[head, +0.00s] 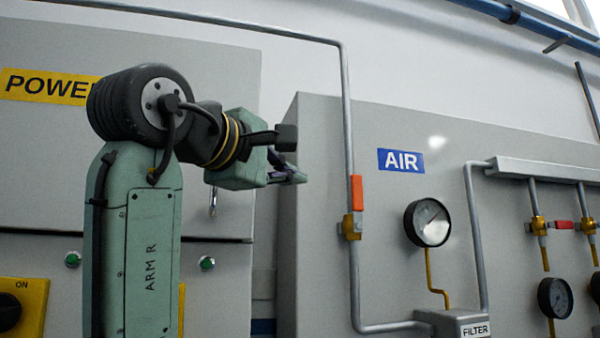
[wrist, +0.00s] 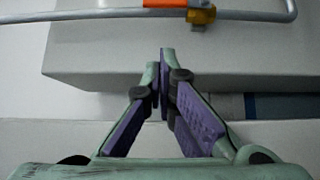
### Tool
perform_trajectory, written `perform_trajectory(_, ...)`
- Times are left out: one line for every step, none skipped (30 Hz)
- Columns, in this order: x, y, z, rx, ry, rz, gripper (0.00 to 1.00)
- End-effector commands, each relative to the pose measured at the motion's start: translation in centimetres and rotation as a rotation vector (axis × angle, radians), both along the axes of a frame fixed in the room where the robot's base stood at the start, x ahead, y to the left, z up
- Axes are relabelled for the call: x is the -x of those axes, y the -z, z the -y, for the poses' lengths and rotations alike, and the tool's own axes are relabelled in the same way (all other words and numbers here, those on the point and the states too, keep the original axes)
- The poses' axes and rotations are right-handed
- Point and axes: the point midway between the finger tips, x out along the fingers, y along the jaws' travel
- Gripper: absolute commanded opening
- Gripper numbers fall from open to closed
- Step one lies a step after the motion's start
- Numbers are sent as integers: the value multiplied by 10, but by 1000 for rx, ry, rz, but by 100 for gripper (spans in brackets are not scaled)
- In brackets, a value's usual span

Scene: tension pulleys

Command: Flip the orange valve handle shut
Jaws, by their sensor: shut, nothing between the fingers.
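The orange valve handle (head: 357,193) stands upright, in line with the vertical grey pipe, just above its brass valve body (head: 351,227) in the head view. In the wrist view the orange handle (wrist: 165,3) is cut by the top edge, beside the brass body (wrist: 201,15). My gripper (head: 300,177) is to the left of the handle and slightly higher in the head view, apart from it. In the wrist view my gripper (wrist: 158,58) has its purple-padded fingers together and empty, with the tips below the valve in the picture.
The AIR panel (head: 318,150) stands behind the pipe. A pressure gauge (head: 428,222) and a filter box (head: 457,322) are to the right. A red handle (head: 564,225) sits on another pipe farther right. The POWER cabinet (head: 40,150) is behind my arm.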

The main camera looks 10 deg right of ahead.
Motion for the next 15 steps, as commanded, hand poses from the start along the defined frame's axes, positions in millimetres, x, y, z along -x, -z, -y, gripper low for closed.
perform_trajectory(-8, -2, 7, -2, 1, -5, 0)
perform_trajectory(-13, -3, 11, -1, 1, -4, 0)
perform_trajectory(-19, -3, 17, -2, 1, -5, 0)
perform_trajectory(-24, -3, 22, -2, 2, -5, 0)
perform_trajectory(-29, -3, 26, -2, 2, -5, 0)
perform_trajectory(-35, -4, 33, -1, 1, -4, 0)
perform_trajectory(-40, -3, 37, -2, 1, -5, 0)
perform_trajectory(-45, -3, 41, -2, 1, -5, 0)
perform_trajectory(-51, -3, 47, -1, 1, -4, 0)
perform_trajectory(-55, -3, 51, -1, 1, -4, 0)
perform_trajectory(-60, -3, 55, -1, 1, -4, 0)
perform_trajectory(-61, -3, 62, -3, 1, -2, 0)
perform_trajectory(-60, -3, 67, -1, 1, 0, 0)
perform_trajectory(-60, -3, 72, -2, 1, 1, 0)
perform_trajectory(-60, -3, 77, -1, 1, 0, 0)
